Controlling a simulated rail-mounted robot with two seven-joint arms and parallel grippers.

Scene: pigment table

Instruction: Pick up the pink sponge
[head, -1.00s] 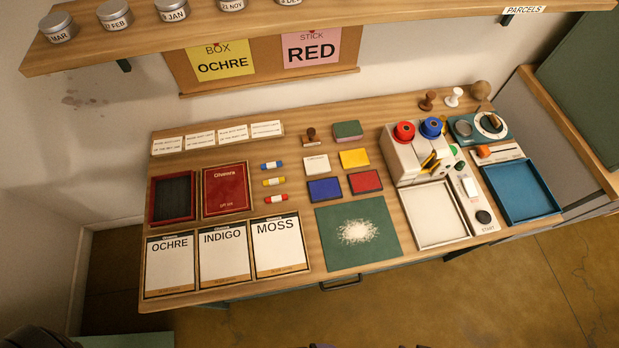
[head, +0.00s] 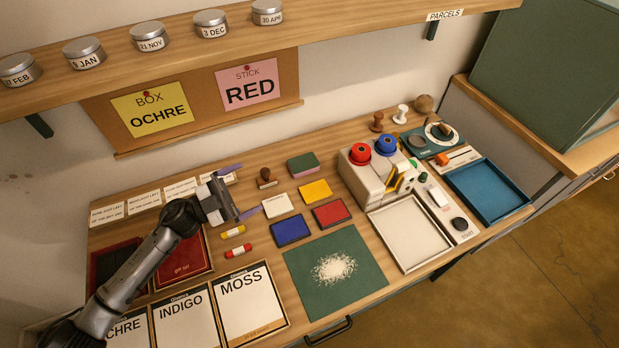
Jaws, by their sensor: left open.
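The sponge (head: 303,165) lies at the back middle of the table in the head view. Its top is dark green and a pink layer shows along its lower edge. My left gripper (head: 243,190) reaches in from the left above the table, to the left of the sponge and apart from it. Its two fingers are spread wide and nothing is between them. The arm and gripper hide parts of the red box and the label cards. My right gripper is not in view.
A wooden-handled stamp (head: 266,179) stands just left of the sponge. White, yellow, blue and red pads (head: 331,214) lie in front of it. The white tape dispenser (head: 366,178) stands to its right. The shelf (head: 340,20) overhangs the back.

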